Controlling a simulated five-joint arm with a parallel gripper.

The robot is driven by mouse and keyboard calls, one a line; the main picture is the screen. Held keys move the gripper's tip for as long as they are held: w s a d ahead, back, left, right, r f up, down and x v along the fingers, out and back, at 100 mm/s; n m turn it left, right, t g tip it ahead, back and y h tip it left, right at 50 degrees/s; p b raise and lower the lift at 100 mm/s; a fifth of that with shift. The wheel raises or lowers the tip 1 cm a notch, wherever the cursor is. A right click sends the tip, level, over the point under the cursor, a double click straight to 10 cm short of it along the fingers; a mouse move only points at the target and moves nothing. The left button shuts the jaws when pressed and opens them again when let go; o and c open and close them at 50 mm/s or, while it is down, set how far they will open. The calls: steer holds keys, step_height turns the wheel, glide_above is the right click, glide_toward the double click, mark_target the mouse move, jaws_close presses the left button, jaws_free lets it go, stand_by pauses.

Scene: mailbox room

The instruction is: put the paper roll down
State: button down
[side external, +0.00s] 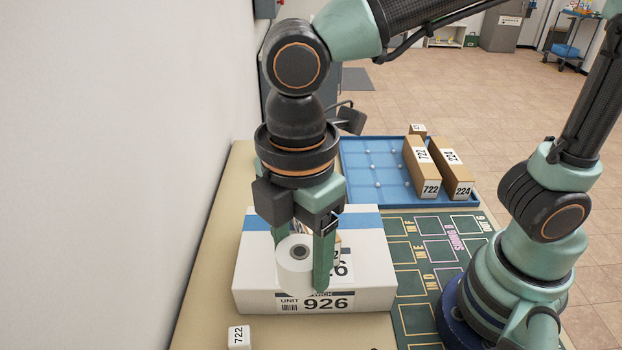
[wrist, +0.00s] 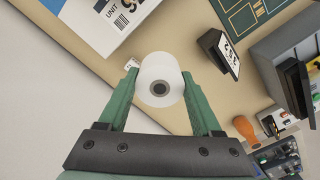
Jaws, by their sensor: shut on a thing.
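The paper roll (side external: 290,277) is white with a dark hollow core. My gripper (side external: 301,268) is shut on it, with a green finger on each side. In the side view the roll overlaps the white box (side external: 362,285). In the wrist view the roll (wrist: 153,72) sits between my fingertips (wrist: 159,78), with the tan table (wrist: 100,75) beyond it. The gap under the roll is hard to judge. The far finger is partly hidden behind the roll in the side view.
A small white block (side external: 239,337) marked 722 lies near the box. A blue tray (side external: 360,171) holding long cartons (side external: 422,172) and a green mat (side external: 412,285) are close by. The wall (side external: 110,170) is at left. The wrist view shows a black sign (wrist: 220,52) and an orange-handled tool (wrist: 244,129).

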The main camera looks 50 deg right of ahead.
steer(key=shift+s+a+f, duration=0.15)
steer(key=shift+s+f, duration=0.05)
steer(key=shift+s, duration=0.05)
step_height(320, 180, down, 20)
steer(key=shift+r, duration=0.25)
stand_by(0.3)
steer(key=shift+f, duration=0.15)
steer(key=shift+c, duration=0.3)
jaws_free()
